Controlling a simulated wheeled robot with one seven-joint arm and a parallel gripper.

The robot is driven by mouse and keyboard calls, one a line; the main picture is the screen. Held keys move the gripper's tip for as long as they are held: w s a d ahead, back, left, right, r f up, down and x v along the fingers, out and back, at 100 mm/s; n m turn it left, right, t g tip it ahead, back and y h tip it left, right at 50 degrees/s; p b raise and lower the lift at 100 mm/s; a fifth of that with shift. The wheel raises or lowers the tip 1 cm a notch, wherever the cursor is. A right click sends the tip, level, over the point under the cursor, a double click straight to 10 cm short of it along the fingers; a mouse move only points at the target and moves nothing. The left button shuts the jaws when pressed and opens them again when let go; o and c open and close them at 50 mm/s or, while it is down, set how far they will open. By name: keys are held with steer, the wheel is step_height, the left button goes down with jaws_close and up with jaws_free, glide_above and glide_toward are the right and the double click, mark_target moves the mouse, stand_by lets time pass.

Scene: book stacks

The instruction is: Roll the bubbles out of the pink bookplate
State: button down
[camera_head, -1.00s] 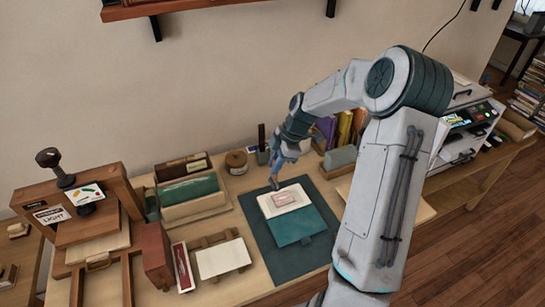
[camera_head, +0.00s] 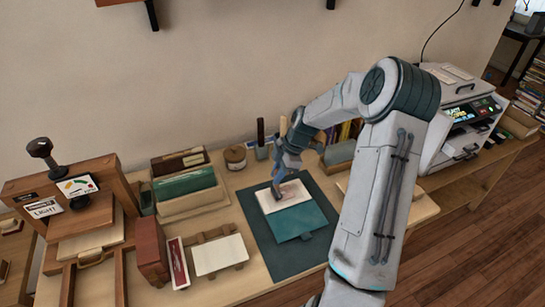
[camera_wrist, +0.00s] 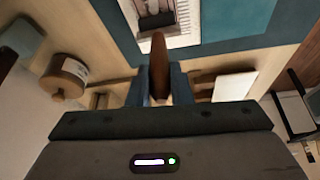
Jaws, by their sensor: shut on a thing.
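My gripper (camera_head: 279,177) is shut on the brown wooden handle of a roller (camera_wrist: 159,50). The roller's dark head (camera_wrist: 155,20) lies over the white page in the wrist view. In the head view the gripper reaches down over the open book's white page (camera_head: 268,204), at the left part of the pink bookplate (camera_head: 293,191). The bookplate is partly covered by the gripper and roller. Whether bubbles remain under it is too small to tell. The book's teal cover (camera_head: 298,222) lies toward the front.
The book lies on a dark green mat (camera_head: 315,255). A wooden press (camera_head: 85,215) stands at the left. A box of green cards (camera_head: 187,190), a round jar (camera_head: 235,157) and a white pad (camera_head: 220,255) are left of the mat. A printer (camera_head: 460,130) stands at the right.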

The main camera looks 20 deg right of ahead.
steer(key=d+p, duration=0.2)
steer(key=d, duration=0.4)
steer(key=shift+a+b, duration=1.15)
steer(key=shift+a, duration=2.3)
step_height(320, 180, up, 8)
steer(key=p, duration=0.4)
steer(key=shift+a+p, duration=0.2)
steer(key=shift+p, duration=0.2)
